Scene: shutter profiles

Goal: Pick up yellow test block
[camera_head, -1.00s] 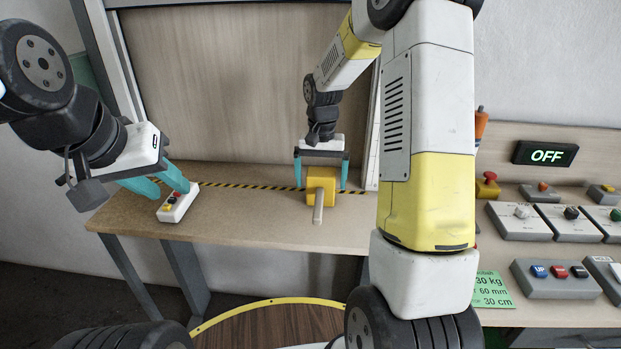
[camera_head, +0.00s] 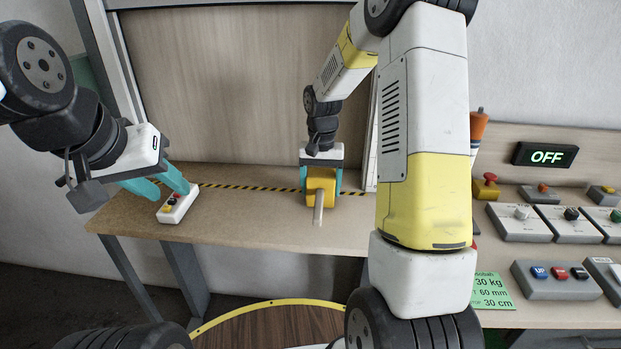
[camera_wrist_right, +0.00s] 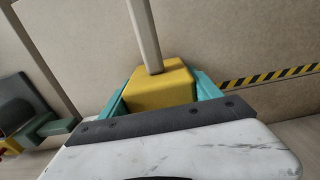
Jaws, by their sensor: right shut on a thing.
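The yellow test block (camera_head: 321,186) has a pale handle (camera_head: 318,212) sticking out toward the front. It is at the bench's middle, in front of the striped line. My right gripper (camera_head: 321,184) is shut on it from above, with one teal finger on each side. In the right wrist view the yellow block (camera_wrist_right: 160,88) sits between the teal fingers of my right gripper (camera_wrist_right: 162,95). Whether it touches the bench is hard to tell. My left gripper (camera_head: 172,188) has its teal fingers apart around a small white button box (camera_head: 177,206) on the bench.
The wooden bench (camera_head: 250,220) has bare room between the button box and the block. A yellow-black striped line (camera_head: 240,187) runs behind, before a wooden shutter panel (camera_head: 230,80). Control boxes (camera_head: 545,278) and an OFF display (camera_head: 545,154) stand at right.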

